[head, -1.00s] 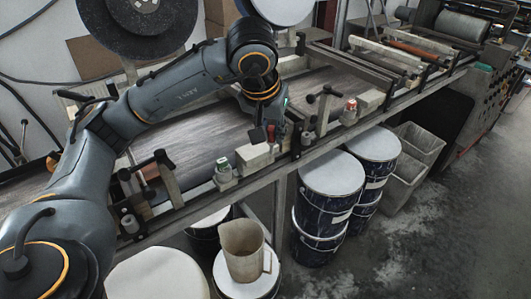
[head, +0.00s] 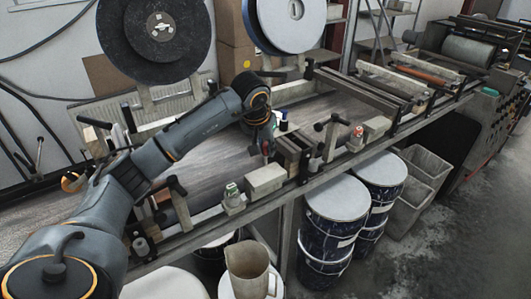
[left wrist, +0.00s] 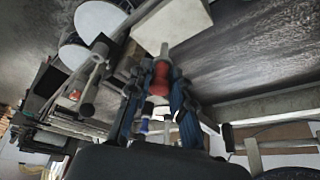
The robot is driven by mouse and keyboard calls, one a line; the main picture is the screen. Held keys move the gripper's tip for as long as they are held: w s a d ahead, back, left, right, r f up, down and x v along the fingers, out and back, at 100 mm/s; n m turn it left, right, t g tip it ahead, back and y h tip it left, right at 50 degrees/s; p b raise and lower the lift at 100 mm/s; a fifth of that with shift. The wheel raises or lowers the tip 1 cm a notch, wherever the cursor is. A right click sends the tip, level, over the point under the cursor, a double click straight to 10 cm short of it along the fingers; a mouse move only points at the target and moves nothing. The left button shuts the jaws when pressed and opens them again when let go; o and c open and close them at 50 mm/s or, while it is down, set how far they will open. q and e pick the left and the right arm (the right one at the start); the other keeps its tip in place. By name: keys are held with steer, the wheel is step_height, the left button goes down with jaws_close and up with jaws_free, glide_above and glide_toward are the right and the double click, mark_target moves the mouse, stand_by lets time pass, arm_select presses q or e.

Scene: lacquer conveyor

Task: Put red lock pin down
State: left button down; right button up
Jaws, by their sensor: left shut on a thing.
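My left gripper (head: 266,146) is over the conveyor belt (head: 205,158), close to the near rail. In the left wrist view, the left gripper (left wrist: 158,85) has its two dark fingers on either side of the red lock pin (left wrist: 162,76) and is shut on it. The pin has a red body and a pale metal tip that points away from the palm. In the head view the pin is small and mostly hidden by the gripper. I cannot tell whether its tip touches anything. My right gripper is not in view.
A pale block (head: 264,181) and a dark-handled clamp (head: 328,136) are along the near rail. Blue drums (head: 336,212) and a beige jug (head: 249,268) stand below the conveyor.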

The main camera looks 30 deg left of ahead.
mark_target(264, 154)
arm_select(q)
steer(key=shift+w+a+f, duration=0.1)
steer(key=shift+w+f, duration=0.1)
steer(key=shift+f, duration=0.05)
steer(key=f+p, duration=0.2)
steer(key=f, duration=0.1)
steer(key=shift+w+a, duration=0.15)
steer(key=shift+w, duration=0.05)
steer(key=shift+f, duration=0.35)
steer(key=shift+f, duration=0.1)
steer(key=shift+f, duration=0.15)
steer(key=c, duration=1.2)
jaws_free()
